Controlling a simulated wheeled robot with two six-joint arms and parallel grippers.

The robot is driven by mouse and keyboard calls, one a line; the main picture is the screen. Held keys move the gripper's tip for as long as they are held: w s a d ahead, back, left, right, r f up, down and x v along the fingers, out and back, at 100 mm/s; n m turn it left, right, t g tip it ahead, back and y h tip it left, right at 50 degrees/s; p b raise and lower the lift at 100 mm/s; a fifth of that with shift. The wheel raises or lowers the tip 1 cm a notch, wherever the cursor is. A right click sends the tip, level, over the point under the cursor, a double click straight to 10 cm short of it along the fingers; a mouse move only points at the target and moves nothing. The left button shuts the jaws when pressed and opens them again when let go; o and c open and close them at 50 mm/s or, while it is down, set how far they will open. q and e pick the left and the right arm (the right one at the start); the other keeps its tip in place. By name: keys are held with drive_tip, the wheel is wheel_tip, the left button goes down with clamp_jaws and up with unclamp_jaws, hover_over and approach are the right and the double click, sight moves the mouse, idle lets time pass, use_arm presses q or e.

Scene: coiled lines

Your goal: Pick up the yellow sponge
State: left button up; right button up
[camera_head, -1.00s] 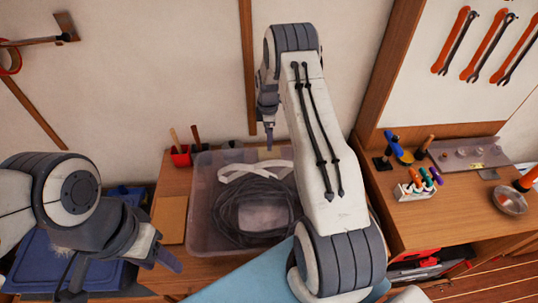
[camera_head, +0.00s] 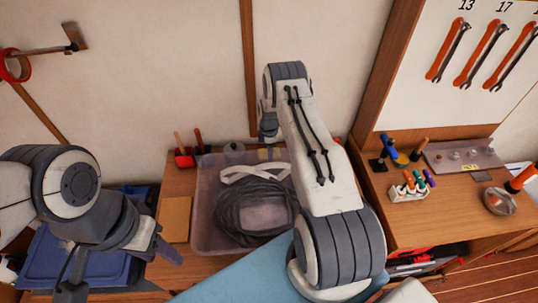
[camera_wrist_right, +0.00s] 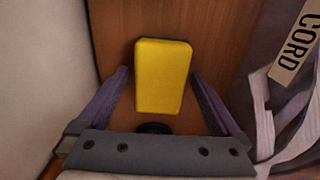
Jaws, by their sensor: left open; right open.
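The yellow sponge (camera_wrist_right: 163,76) lies on a brown wooden surface in the right wrist view, with a dark green edge at its far end. My right gripper (camera_wrist_right: 160,80) is open, one finger on each side of the sponge with small gaps. I cannot tell how high it is above it. In the head view my right arm reaches toward the back wall, and its forearm and the bin area hide the sponge. My left gripper (camera_head: 120,270) is open and empty at the lower left, above a blue bin.
A clear bin (camera_head: 204,225) with coiled dark cable and a white strap stands mid-bench. Its label reads CORD in the wrist view, close on the right. A pale wall (camera_wrist_right: 40,75) rises on the left there. A right-hand bench (camera_head: 450,215) holds several tools.

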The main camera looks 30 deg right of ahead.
drive_tip(key=c, duration=1.3)
drive_tip(key=shift+r, duration=0.1)
wheel_tip(320, 180, up, 8)
drive_tip(key=b, duration=0.3)
drive_tip(key=shift+b, duration=0.35)
drive_tip(key=shift+r, duration=0.9)
